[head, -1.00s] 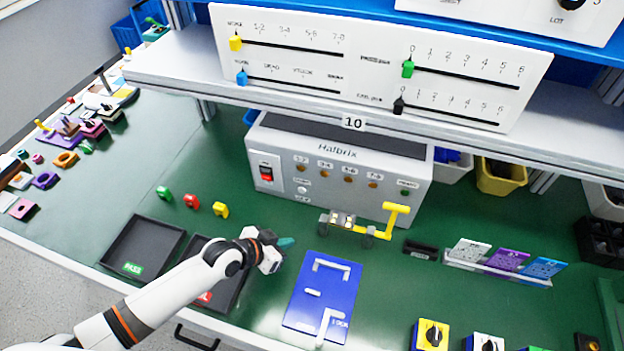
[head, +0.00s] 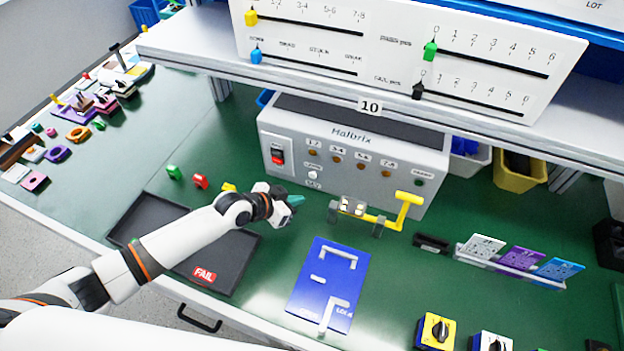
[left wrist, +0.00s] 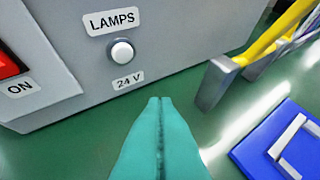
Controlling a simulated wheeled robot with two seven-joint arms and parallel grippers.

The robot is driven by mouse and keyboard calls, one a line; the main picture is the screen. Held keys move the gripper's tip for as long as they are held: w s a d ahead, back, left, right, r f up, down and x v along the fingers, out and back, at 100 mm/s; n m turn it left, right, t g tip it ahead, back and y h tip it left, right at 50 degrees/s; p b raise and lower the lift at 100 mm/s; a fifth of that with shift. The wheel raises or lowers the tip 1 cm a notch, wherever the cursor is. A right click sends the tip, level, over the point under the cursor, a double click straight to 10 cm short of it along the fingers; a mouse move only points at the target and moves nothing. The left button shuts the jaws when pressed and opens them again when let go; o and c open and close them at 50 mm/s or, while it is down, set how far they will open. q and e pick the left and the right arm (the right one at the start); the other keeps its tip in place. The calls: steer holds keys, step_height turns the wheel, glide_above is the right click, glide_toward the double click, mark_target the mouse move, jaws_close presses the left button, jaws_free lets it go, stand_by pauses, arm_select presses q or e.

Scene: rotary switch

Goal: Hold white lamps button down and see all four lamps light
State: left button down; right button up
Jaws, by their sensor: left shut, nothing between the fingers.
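The grey Halbrix box (head: 345,135) stands at the back of the green table. Its white LAMPS button (head: 312,174) is on the lower front face, and in the left wrist view the round button (left wrist: 122,52) sits between the LAMPS and 24 V labels. The row of lamps (head: 337,159) above it looks dull amber. My left gripper (head: 297,200) is in front of the box, just below the button; in the left wrist view its teal fingers (left wrist: 160,100) are shut together, empty, and apart from the button. My right gripper is not in view.
A yellow-handled clamp fixture (head: 378,219) stands right of the gripper. A blue plate (head: 318,290) lies in front. The FAIL tray (head: 245,258) is under my left arm. A red switch (head: 277,153) is left of the button. A shelf (head: 300,90) overhangs the box.

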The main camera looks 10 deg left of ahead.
mark_target(314, 179)
arm_select(q)
steer(key=w, duration=0.1)
steer(key=w+b, duration=0.2)
steer(key=shift+w+d+f, duration=0.2)
steer(key=shift+w+d, duration=0.15)
steer(key=shift+w, duration=0.05)
steer(key=shift+w+d+r+b, duration=0.15)
steer(key=shift+w+r+b, duration=0.05)
steer(key=shift+w+b, duration=0.5)
steer(key=shift+w, duration=0.1)
stand_by(1.1)
steer(key=shift+w+d+b, duration=0.1)
steer(key=shift+w+b, duration=0.2)
steer(key=shift+w, duration=0.1)
steer(key=shift+w+d+b, duration=0.1)
steer(key=shift+w+b, duration=0.25)
steer(key=shift+w, duration=0.05)
stand_by(4.6)
